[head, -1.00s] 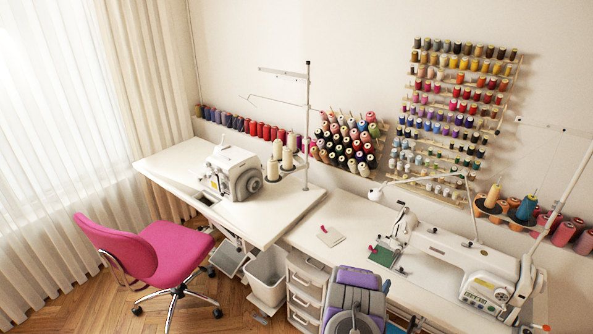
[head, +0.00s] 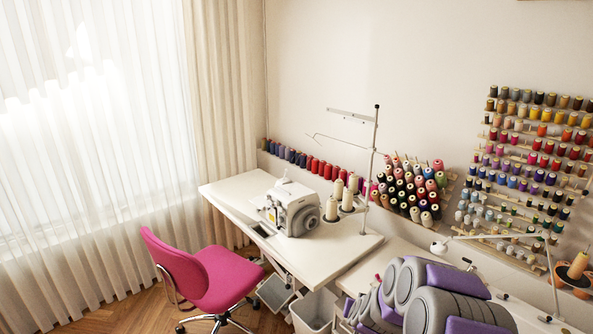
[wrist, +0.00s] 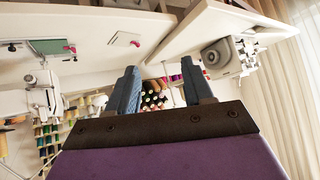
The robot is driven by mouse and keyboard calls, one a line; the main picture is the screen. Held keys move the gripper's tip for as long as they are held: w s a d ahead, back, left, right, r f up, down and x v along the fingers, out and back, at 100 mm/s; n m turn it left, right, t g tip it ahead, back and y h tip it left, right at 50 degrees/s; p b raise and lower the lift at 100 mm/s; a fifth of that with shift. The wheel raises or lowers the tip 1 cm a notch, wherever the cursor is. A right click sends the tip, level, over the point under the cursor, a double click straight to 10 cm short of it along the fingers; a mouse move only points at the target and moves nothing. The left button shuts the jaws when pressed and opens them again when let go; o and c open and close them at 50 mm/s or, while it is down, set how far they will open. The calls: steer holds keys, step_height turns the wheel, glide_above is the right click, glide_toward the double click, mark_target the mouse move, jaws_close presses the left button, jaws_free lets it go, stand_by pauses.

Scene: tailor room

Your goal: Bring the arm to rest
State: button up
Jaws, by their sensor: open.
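My arm (head: 455,300) is raised at the lower right of the head view, its grey and purple links in front of the right-hand table. The head view does not clearly show the fingers. In the wrist view my gripper (wrist: 162,75) has its two blue-grey fingers apart with nothing between them. Thread cones show far behind the gap. The wrist picture is upside down.
A white table (head: 345,245) holds an overlock machine (head: 293,208). A pink chair (head: 205,275) and a white bin (head: 313,312) stand below. Thread racks (head: 530,170) hang on the wall. A green mat (wrist: 48,46) and pale square (wrist: 124,39) lie on the other table.

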steer(key=s+a+r+n+g+y, duration=0.2)
steer(key=s+a+r, duration=0.3)
steer(key=s, duration=0.4)
steer(key=s+a+r+n+g+y, duration=0.1)
steer(key=s+a+r+g, duration=0.25)
steer(key=s+r, duration=0.45)
steer(key=s+d+r+g, duration=0.1)
steer(key=s+g, duration=0.1)
steer(key=s, duration=0.8)
steer(key=s+d+r+g+h, duration=0.1)
steer(key=s+r, duration=0.1)
steer(key=s, duration=0.9)
steer(key=s+d+r+g+b, duration=0.1)
steer(key=s+d+g, duration=0.1)
steer(key=s, duration=0.8)
steer(key=shift+s+r+g+h, duration=0.15)
steer(key=shift+r+g+h, duration=0.2)
steer(key=shift+h, duration=0.05)
steer(key=shift+c, duration=0.8)
